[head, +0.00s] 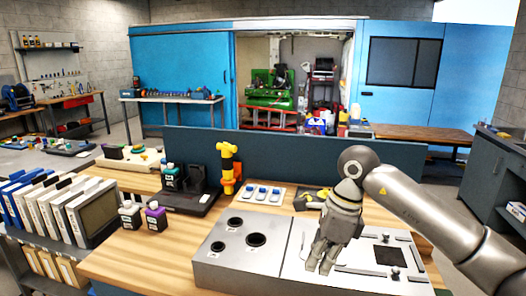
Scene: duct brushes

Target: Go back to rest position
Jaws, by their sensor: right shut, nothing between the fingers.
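My right gripper (328,258) hangs from the arm that comes in from the right. Its fingers are shut with nothing between them, and they point down over the light top of a metal box (290,244) on the wooden workbench. I cannot tell whether the fingertips touch that top. My left gripper is not in view. No brush can be made out clearly in this view.
The box has several dark round openings at its left. Behind it are a yellow upright device (228,165), a black stand (188,194) and a white tray (264,195). Two small bottles (155,217) stand at left, beside a rack of binders (55,213). A dark panel (290,155) closes the bench's back.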

